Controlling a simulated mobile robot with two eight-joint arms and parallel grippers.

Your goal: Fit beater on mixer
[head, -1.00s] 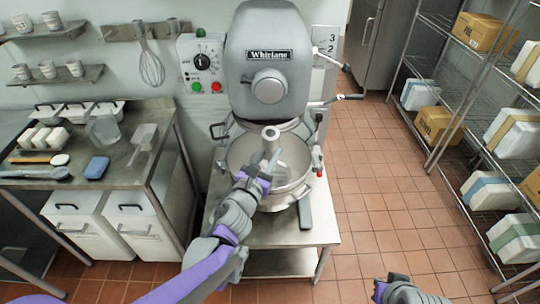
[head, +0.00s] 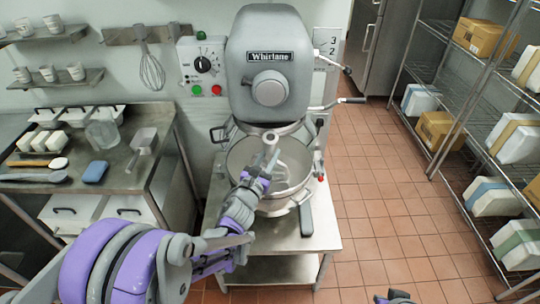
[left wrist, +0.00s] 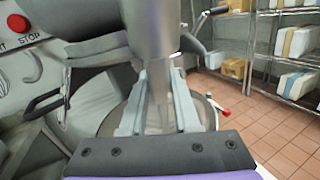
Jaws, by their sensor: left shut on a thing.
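The mixer (head: 268,60) stands in the middle, with its steel bowl (head: 238,160) below the head. My left gripper (head: 264,168) is over the front of the bowl, shut on the grey beater (head: 271,134). The beater's round top sticks up above the fingers, below and in front of the mixer head; its lower part is partly hidden by my gripper and the bowl. In the left wrist view the beater's shaft (left wrist: 150,35) rises between my two fingers (left wrist: 160,105). My right gripper (head: 393,298) barely shows at the bottom edge.
A steel counter (head: 120,180) with tubs and a scoop stands left. A wire rack (head: 455,130) with boxes stands right. Levers (head: 340,102) stick out from the mixer's right side. The tiled floor (head: 385,210) between mixer and rack is clear.

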